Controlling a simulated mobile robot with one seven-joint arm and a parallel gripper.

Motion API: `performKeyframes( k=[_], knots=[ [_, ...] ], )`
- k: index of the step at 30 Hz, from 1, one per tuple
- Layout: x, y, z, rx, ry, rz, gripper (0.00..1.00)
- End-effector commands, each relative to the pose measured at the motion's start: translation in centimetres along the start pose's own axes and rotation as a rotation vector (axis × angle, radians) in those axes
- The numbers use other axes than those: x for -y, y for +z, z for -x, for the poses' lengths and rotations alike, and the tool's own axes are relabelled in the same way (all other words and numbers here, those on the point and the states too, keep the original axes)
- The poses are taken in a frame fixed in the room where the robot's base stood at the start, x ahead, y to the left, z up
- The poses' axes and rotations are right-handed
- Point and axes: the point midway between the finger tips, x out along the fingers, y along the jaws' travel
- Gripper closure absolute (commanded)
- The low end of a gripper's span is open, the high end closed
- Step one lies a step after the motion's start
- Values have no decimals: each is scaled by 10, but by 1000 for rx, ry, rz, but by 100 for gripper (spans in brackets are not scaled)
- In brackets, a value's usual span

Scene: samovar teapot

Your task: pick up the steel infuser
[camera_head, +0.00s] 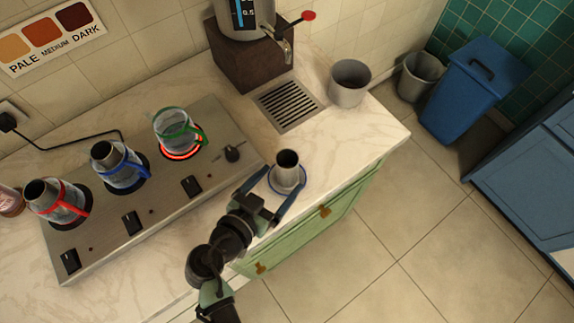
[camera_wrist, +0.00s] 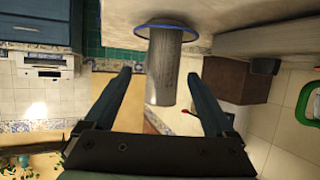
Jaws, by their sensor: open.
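The steel infuser (camera_head: 287,163) is a grey cylinder with a dark open top. It stands upright on a white saucer with a blue rim (camera_head: 289,182) near the counter's front edge. My gripper (camera_head: 285,180) is open, with one blue finger on each side of the infuser. In the wrist view, which looks upside down, the infuser (camera_wrist: 165,75) shows between the spread fingers (camera_wrist: 160,75), with gaps on both sides. The saucer rim (camera_wrist: 140,31) shows at its base. I see no contact with the fingers; exact depth is hard to tell.
A hotplate panel (camera_head: 225,125) holds glass pots with green (camera_head: 172,130), blue (camera_head: 118,165) and red (camera_head: 58,202) handles; the green one's burner glows red. A samovar (camera_head: 243,15), drip grate (camera_head: 287,105) and grey bin (camera_head: 349,84) stand behind. Bare counter lies right of the saucer.

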Motion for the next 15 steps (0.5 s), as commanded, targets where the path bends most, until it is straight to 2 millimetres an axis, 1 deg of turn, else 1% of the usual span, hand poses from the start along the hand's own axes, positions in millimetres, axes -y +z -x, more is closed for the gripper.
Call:
performKeyframes(
  k=[1,4,6,11,15],
  knots=[
    [0,-2,-10,1,2,0,11],
    [0,-1,-23,1,1,0,11],
    [0,-1,-29,1,-1,-1,11],
    [1,0,-36,1,0,-1,11],
    [3,1,-49,1,1,0,11]
  ],
)
